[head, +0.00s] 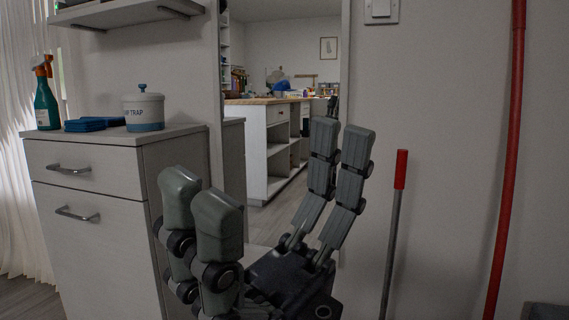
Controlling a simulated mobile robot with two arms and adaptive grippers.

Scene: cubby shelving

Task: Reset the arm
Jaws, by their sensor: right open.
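My right gripper (268,168) is large in the lower middle of the head view. Its dark grey fingers point up and stand wide apart, one pair at the left and one pair at the right. Nothing is between them; the gripper is open and empty. It is in front of the doorway or mirror-like opening (282,60) and right of the grey cabinet (95,215), overlapping the cabinet's right side in the picture. I cannot tell whether it touches anything. My left gripper is not in view.
On the cabinet stand a green spray bottle (46,97), folded blue cloths (95,124) and a lidded white jar (143,110). A shelf (125,13) hangs above. At the right, a red-topped pole (400,170) and a taller red pole (508,150) stand against the wall.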

